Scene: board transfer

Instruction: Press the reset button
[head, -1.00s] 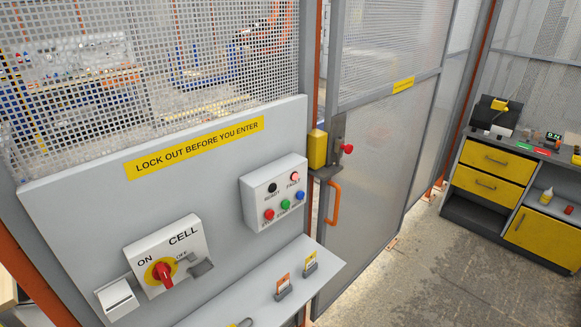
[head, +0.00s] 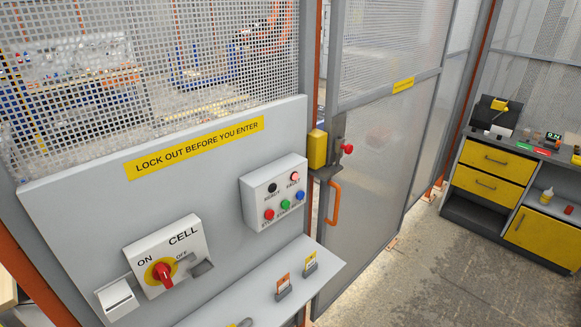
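A light grey control box (head: 273,193) is fixed to the grey panel, left of the cage door. Its lower row has a red button (head: 269,214), a green button (head: 285,205) and a blue button (head: 300,196). The small labels under them are hard to read; the blue one at the right end appears to be the reset button. The upper row has a dark round lamp (head: 272,188) and a red lamp marked as fault (head: 295,176). Nothing covers the buttons. Neither of my grippers is in view.
Below, a ledge (head: 325,268) with small tagged holders juts out. A CELL switch box (head: 166,257) with a red knob (head: 164,273) is at lower left. The mesh door (head: 385,150) with an orange handle (head: 334,203) appears shut. A yellow-drawer bench (head: 490,175) stands right.

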